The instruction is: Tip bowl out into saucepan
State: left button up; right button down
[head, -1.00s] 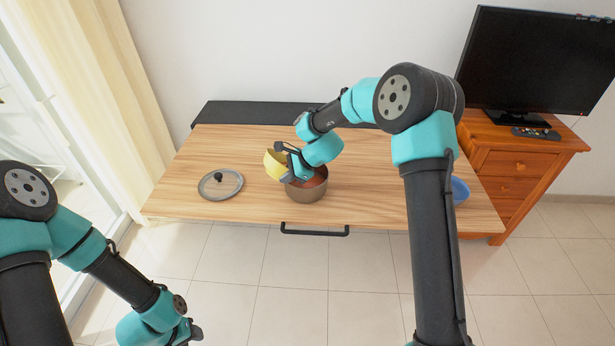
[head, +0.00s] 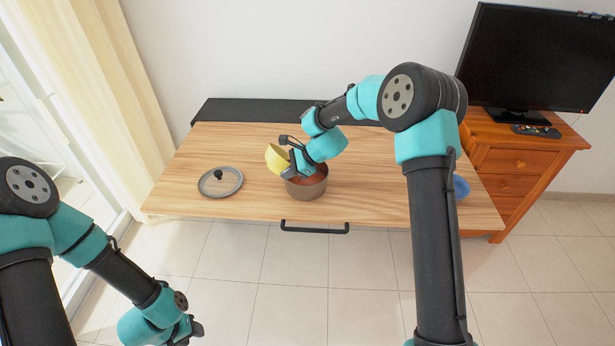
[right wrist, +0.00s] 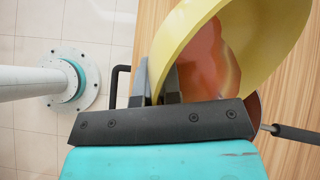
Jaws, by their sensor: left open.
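The yellow bowl (head: 276,158) is held tilted above the left part of the brown saucepan (head: 307,190). My right gripper (head: 291,169) is shut on the bowl's wall. In the right wrist view the bowl (right wrist: 279,52) has its rim between the fingers (right wrist: 157,85), and reddish contents (right wrist: 208,62) show inside it. Some red shows in the saucepan, but my gripper hides much of its opening. A sliver of the saucepan and its dark handle (right wrist: 297,133) show below the bowl in the right wrist view. My left gripper (head: 196,328) is open and empty, low in front of the table.
A glass lid (head: 225,187) with a dark knob lies left of the saucepan on the wooden table (head: 370,200). A blue bowl (head: 461,188) is partly hidden behind my right arm. A drawer cabinet with a television (head: 540,60) stands at the right.

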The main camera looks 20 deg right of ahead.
jog(key=shift+d+r+y+p, duration=0.15)
jog(key=shift+r+y+p, duration=0.1)
jog(key=shift+y+p, duration=0.2)
jog(key=shift+w+d+r+m+y, duration=0.2)
jog(key=shift+d+r+y, duration=0.3)
jog(key=shift+y, duration=0.35)
jog(key=shift+w+d+r+m+y, duration=0.1)
jog(key=shift+d+r+m+y, duration=0.2)
jog(key=shift+r+y, duration=0.4)
dwell(1.7)
jog(key=shift+a+f+g, duration=0.1)
jog(key=shift+f+g, duration=0.05)
jog(key=shift+g, duration=0.15)
jog(key=shift+s+a+f+h, duration=0.2)
jog(key=shift+a+f+h, duration=0.25)
jog(key=shift+h, duration=0.25)
jog(key=shift+a+f+n+h, duration=0.3)
jog(key=shift+f+n+h, duration=0.35)
jog(key=shift+h, duration=0.55)
jog(key=shift+s+a+f, duration=0.1)
jog(key=shift+f, duration=0.1)
jog(key=a+f+h+b, duration=0.1)
jog(key=a+f+t+h+b, duration=0.1)
jog(key=h, duration=0.1)
jog(key=s+a+f+n+h+b, duration=0.1)
jog(key=shift+a+f+t+h, duration=0.15)
jog(key=shift+a+t+h, duration=0.15)
